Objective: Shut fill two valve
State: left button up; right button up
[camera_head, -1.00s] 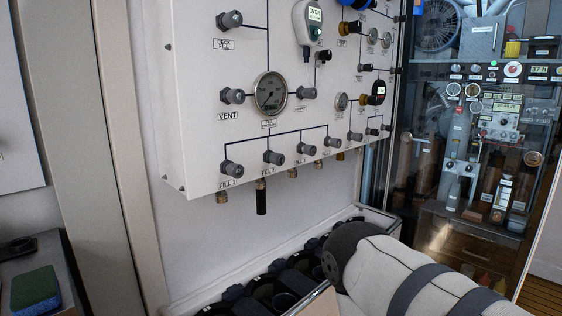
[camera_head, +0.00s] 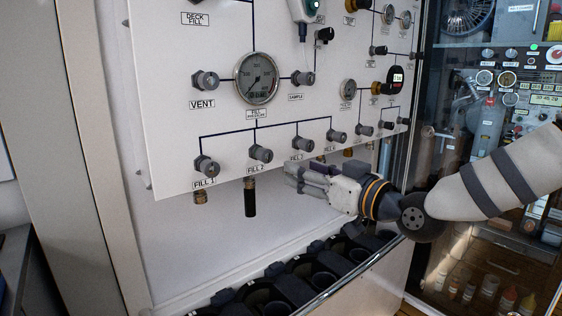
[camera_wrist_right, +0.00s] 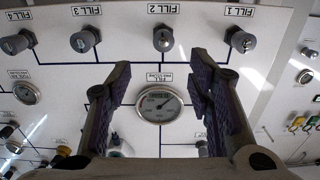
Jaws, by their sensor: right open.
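The fill two valve (camera_head: 261,153) is a grey knob on the white panel, above and right of its FILL 2 label. A black hose fitting (camera_head: 250,196) hangs below it. In the right wrist view, which is upside down, the fill two valve (camera_wrist_right: 163,39) sits at the top middle, beyond the gap between the fingers. My right gripper (camera_head: 292,177) is below the panel's lower edge, right of the fill two valve and apart from it. The right wrist view shows this gripper (camera_wrist_right: 158,85) open and empty. My left gripper is not in view.
The fill one valve (camera_head: 207,166) and fill three valve (camera_head: 303,145) flank it closely. A round fill gauge (camera_head: 256,77) is above. A bin of black cylinders (camera_head: 325,272) lies below the panel. A glass cabinet (camera_head: 480,150) stands at right.

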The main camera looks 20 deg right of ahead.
aim_at(268, 157)
jog(key=x, duration=0.3)
jog(key=b+x, duration=0.1)
jog(key=x, duration=0.3)
jog(key=b+x, duration=0.1)
jog(key=x, duration=0.3)
jog(key=shift+s+a+f, duration=0.1)
jog(key=shift+a+f, duration=0.15)
jog(key=shift+f, duration=0.05)
jog(key=shift+w+a+r, duration=0.15)
jog(key=shift+w+a, duration=0.05)
jog(key=shift+w, duration=0.25)
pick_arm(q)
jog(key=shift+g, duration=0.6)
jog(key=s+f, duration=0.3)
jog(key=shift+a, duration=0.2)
pick_arm(e)
jog(key=shift+r, duration=0.1)
grip_shut()
